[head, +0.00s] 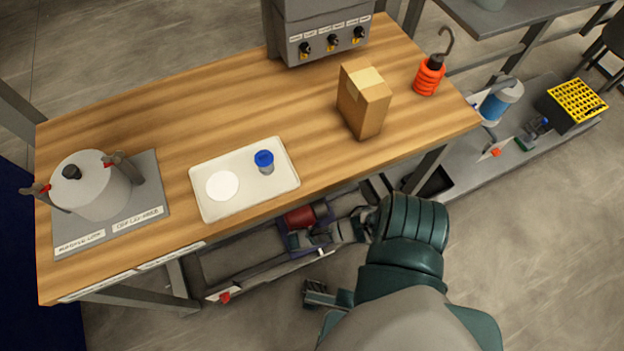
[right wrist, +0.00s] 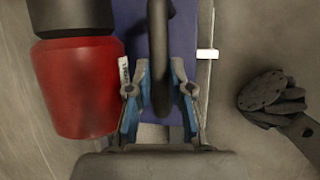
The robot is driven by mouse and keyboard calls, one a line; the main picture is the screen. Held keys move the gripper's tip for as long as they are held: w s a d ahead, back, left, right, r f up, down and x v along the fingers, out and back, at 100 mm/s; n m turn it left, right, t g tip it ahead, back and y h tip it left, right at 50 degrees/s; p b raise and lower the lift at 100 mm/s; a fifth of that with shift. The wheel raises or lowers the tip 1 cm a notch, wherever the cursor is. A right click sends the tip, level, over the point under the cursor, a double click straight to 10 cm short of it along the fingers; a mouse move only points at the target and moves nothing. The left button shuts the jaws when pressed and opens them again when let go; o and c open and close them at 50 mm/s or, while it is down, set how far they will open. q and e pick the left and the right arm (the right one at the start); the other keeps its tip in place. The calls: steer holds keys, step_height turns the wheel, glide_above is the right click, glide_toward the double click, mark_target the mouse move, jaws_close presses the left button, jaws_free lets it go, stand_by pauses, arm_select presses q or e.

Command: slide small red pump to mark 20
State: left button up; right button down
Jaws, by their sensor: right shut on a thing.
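The small red pump (head: 300,218) stands on a blue-violet base under the bench's front edge. In the right wrist view its red body (right wrist: 80,90) with a dark band lies left of my right gripper, on the blue base (right wrist: 188,25). My right gripper (right wrist: 160,88) is shut on a dark curved handle (right wrist: 160,35) beside the pump. In the head view my right gripper (head: 338,234) is close to the pump's right side, partly hidden by my arm. A pale scale strip (head: 270,276) runs in front of the pump; its marks are too small to read.
The wooden bench (head: 230,90) overhangs the pump. A lower shelf at the right holds a blue pump (head: 505,97) and a yellow-topped crate (head: 577,100). On the bench are a tray (head: 275,195), a carton (head: 363,105) and a grey pot (head: 90,190).

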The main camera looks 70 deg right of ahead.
steer(key=c, duration=1.2)
jaws_free()
steer(key=shift+s+d, duration=0.3)
steer(key=shift+s, duration=0.1)
steer(key=shift+c, duration=0.2)
steer(key=shift+o, duration=0.9)
steer(key=shift+w+a, duration=0.1)
steer(key=shift+w, duration=0.05)
steer(key=v, duration=1.1)
steer(key=shift+w+r, duration=0.15)
steer(key=shift+r, duration=0.15)
steer(key=shift+a, duration=0.15)
